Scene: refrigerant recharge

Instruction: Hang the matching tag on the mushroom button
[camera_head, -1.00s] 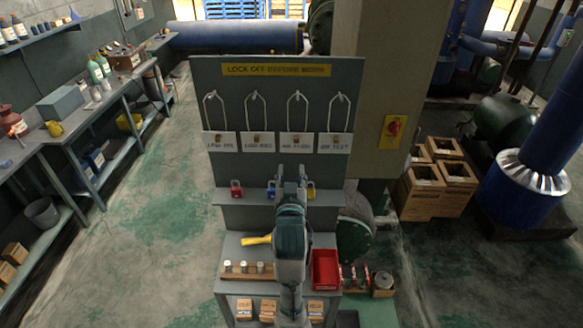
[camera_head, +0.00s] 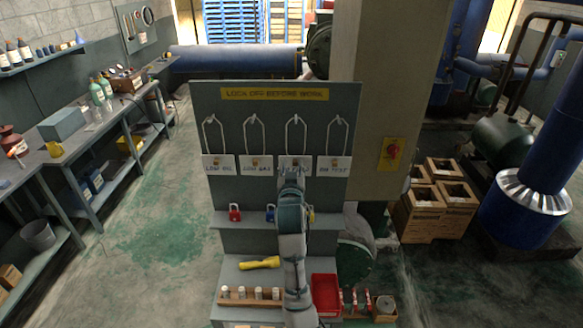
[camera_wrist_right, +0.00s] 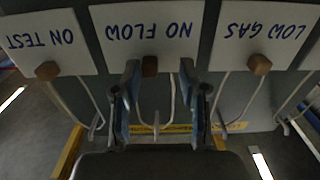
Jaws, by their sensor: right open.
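Four white tags with wire loops hang in a row on the grey board: LOW OIL (camera_head: 219,171), LOW GAS (camera_head: 256,171), NO FLOW (camera_wrist_right: 175,30) and ON TEST (camera_head: 333,171). Each has a small brown block. My right gripper (camera_head: 292,172) is in front of the NO FLOW tag and partly hides it in the head view. In the right wrist view, the open gripper (camera_wrist_right: 160,78) has the NO FLOW tag's brown block (camera_wrist_right: 149,66) between its fingers. The red mushroom button (camera_head: 393,152) sits on a yellow plate on the pillar, right of the board. My left gripper is out of view.
A shelf below the tags holds a red padlock (camera_head: 235,212) and a blue one (camera_head: 270,212). Lower down are a yellow torch-like object (camera_head: 260,263) and a red bin (camera_head: 325,292). The pillar (camera_head: 380,60) stands close at the board's right.

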